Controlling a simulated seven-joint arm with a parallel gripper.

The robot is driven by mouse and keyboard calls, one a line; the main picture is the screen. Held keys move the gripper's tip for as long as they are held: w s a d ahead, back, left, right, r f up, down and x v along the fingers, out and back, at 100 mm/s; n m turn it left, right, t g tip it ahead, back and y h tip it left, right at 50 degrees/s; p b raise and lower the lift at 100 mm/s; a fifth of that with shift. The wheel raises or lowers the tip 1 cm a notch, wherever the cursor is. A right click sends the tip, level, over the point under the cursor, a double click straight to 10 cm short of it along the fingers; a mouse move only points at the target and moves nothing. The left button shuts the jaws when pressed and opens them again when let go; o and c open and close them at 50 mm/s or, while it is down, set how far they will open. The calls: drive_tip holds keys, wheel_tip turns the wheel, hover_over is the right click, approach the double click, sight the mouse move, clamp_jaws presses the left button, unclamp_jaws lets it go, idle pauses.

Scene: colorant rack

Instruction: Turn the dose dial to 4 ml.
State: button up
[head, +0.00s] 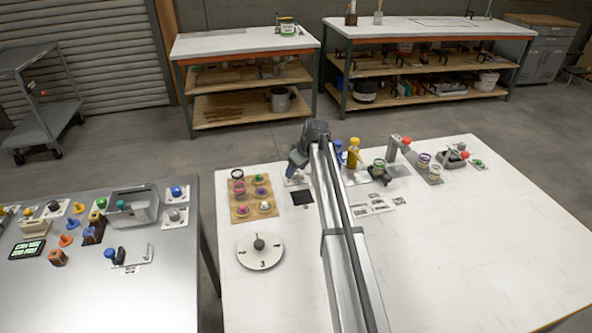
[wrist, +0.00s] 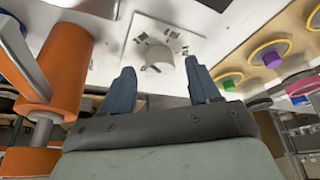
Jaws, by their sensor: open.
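In the wrist view a small white plate (wrist: 187,35) with dark marks around it carries a pale grey rounded knob (wrist: 157,54); it looks like the dose dial, but I cannot read its marks. My gripper (wrist: 160,70) is open, its two blue fingers apart, with the knob showing between and beyond their tips. I cannot tell whether they touch it. In the head view my gripper (head: 294,172) points down at the table's back, and my arm hides part of that spot. A larger round white dial (head: 248,259) with a dark grey knob and a "3" at its front stands nearer.
A wooden board (head: 233,211) with several coloured cups lies left of my gripper. A yellow bottle (head: 353,154) stands close on its right, with cups and red-topped devices (head: 405,146) beyond. A dark square (head: 302,197) lies in front. The white table's front right (head: 480,260) is clear.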

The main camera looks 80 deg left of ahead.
drive_tip(key=shift+s+a+f, duration=0.1)
drive_tip(key=shift+a+f, duration=0.05)
drive_tip(key=shift+f, duration=0.25)
drive_tip(key=c, duration=1)
drive_tip(key=shift+c, duration=0.2)
drive_tip(key=shift+m, duration=0.3)
drive_tip(key=m+t, duration=0.1)
drive_tip(key=m, duration=0.1)
drive_tip(key=m+t, duration=0.1)
drive_tip(key=m, duration=0.2)
drive_tip(key=shift+s+y, duration=0.2)
drive_tip(key=shift+y, duration=0.2)
drive_tip(key=m+t, duration=0.2)
drive_tip(key=m, duration=0.4)
drive_tip(key=shift+s, duration=0.15)
drive_tip(key=shift+t+h, duration=0.3)
